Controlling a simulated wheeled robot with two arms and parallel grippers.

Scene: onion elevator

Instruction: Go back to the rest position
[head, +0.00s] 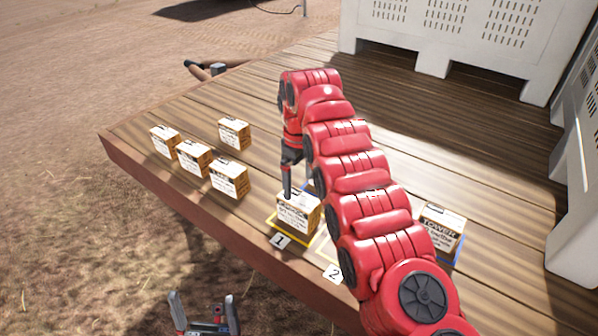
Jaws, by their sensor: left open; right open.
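My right arm reaches in from the lower right across the table, and its gripper (288,192) points down at the top of a box (298,214) on the yellow-edged spot marked 1. One finger shows at the box's near-left top edge; I cannot tell if it touches. The gripper is open, with its other finger hidden. My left gripper (202,299) is low at the bottom edge of the view, open and empty, pointing up in front of the table over the dirt.
Several small boxes (195,158) stand at the left of the wooden table (262,105). A box labelled TOWER (442,230) stands at the right on a blue-edged spot. The marked 2 spot (333,273) is partly behind my arm. White crates (468,40) stand behind.

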